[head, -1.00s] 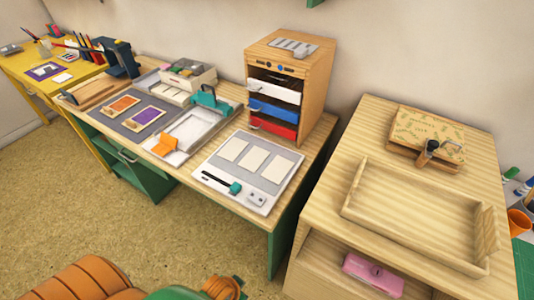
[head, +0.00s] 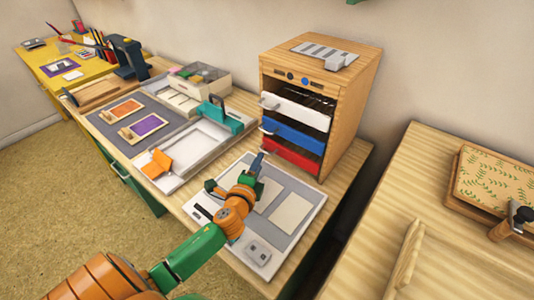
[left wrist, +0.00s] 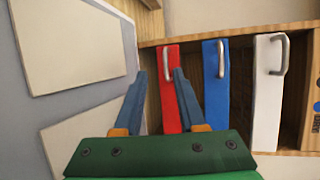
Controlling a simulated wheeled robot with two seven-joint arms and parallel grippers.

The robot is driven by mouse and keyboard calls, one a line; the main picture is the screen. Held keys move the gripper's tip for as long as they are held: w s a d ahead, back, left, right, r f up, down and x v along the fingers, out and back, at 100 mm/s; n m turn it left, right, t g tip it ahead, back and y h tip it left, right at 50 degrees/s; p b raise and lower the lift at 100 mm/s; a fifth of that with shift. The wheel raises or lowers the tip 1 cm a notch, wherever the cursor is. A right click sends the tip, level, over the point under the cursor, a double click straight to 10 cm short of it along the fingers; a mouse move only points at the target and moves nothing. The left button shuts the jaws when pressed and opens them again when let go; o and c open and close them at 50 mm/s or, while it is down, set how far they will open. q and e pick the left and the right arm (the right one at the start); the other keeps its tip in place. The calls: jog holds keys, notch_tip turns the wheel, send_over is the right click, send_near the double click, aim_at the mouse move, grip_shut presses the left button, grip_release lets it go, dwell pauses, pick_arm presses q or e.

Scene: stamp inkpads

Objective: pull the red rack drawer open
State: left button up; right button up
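The red drawer (head: 293,158) is the lowest of three coloured drawers in a wooden rack (head: 340,118), and it looks shut. In the left wrist view the red drawer (left wrist: 168,95) appears sideways, its metal handle (left wrist: 170,62) showing between and just beyond my fingertips. My left gripper (head: 258,163) is just in front of the red drawer in the head view, above the grey board. It is open and empty, and in the left wrist view its two blue fingers (left wrist: 160,74) are apart. I cannot tell if they touch the handle. My right gripper is not in view.
The blue drawer (head: 293,134) and white drawer (head: 296,111) sit above the red one. A grey board with pale cards (head: 290,214) lies before the rack. A tray with a teal clamp (head: 213,112) stands left. A second wooden table (head: 400,200) is at right.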

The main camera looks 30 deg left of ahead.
pick_arm(q)
jog(key=shift+w+a+r, duration=0.1)
jog(key=shift+w+r, duration=0.3)
jog(key=shift+w, duration=0.35)
jog(key=x, duration=0.3)
jog(key=shift+s+f+b, duration=0.1)
jog(key=shift+f+b, duration=0.1)
jog(key=shift+b, duration=0.15)
jog(key=shift+a, duration=0.1)
jog(key=shift+r, duration=0.1)
jog(key=shift+c, duration=0.5)
jog(key=shift+s, duration=0.1)
grip_shut()
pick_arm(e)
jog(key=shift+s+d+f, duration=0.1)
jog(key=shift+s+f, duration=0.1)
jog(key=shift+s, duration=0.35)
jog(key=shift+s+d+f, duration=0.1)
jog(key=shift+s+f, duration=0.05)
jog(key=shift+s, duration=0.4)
pick_arm(q)
jog(key=shift+r, duration=0.1)
